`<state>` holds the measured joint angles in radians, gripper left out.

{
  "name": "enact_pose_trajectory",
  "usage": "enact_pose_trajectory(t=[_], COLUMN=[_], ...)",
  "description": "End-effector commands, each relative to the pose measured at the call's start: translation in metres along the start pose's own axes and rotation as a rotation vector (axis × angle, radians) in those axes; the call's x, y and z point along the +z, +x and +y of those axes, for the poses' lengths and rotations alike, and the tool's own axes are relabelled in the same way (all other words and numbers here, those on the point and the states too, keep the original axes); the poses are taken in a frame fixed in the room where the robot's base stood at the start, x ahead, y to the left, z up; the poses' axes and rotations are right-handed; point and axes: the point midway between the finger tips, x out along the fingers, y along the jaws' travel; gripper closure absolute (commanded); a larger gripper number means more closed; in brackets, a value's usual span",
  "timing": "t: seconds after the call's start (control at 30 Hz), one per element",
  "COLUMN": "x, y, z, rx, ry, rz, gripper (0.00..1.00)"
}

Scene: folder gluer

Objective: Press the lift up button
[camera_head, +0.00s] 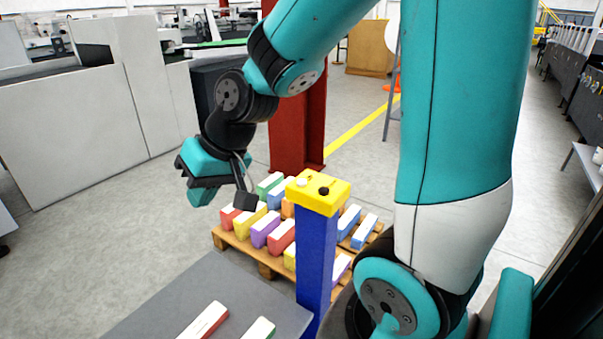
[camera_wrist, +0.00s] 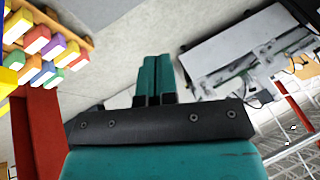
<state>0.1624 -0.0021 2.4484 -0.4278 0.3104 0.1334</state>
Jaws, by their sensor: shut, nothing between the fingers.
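A yellow button box (camera_head: 320,200) sits on top of a blue post (camera_head: 315,262) right of the middle in the head view. Its top carries a white button (camera_head: 303,182) and a black button (camera_head: 323,191). No label shows which one is lift up. My gripper (camera_head: 200,195) hangs in the air to the left of the box, well apart from it. In the wrist view its teal fingers (camera_wrist: 154,62) are together with nothing between them. Neither button can be made out in the wrist view.
A wooden pallet (camera_head: 240,247) with several coloured boxes stands behind the post. A grey table (camera_head: 165,295) with white-topped boxes lies at the front. A red column (camera_head: 298,120) rises behind my arm. Clear floor (camera_head: 85,225) lies at left.

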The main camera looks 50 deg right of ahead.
Motion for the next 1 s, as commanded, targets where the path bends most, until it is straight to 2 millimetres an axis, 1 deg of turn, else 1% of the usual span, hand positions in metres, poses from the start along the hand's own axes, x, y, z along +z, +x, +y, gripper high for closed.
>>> enact_pose_trajectory(t=[0.03, 0.07, 0.1, 0.17, 0.2, 0.27, 0.3, 0.4, 0.5, 0.6, 0.7, 1.0], x=[-0.024, -0.035, -0.049, -0.066, -0.074, -0.082, -0.085, -0.086, -0.082, -0.079, -0.077, -0.077], y=[-0.006, -0.008, -0.010, -0.016, -0.021, -0.029, -0.035, -0.049, -0.059, -0.066, -0.068, -0.068], z=[0.029, 0.046, 0.071, 0.109, 0.135, 0.173, 0.196, 0.246, 0.282, 0.302, 0.310, 0.311], rx=[0.029, 0.045, 0.066, 0.100, 0.124, 0.157, 0.178, 0.226, 0.262, 0.283, 0.292, 0.293], ry=[0.109, 0.169, 0.244, 0.353, 0.422, 0.515, 0.572, 0.685, 0.762, 0.806, 0.823, 0.823], rz=[0.060, 0.102, 0.156, 0.239, 0.290, 0.366, 0.411, 0.510, 0.582, 0.623, 0.643, 0.644], gripper=[1.00, 1.00, 1.00, 1.00, 1.00, 1.00, 1.00, 1.00, 1.00, 1.00, 1.00, 1.00])
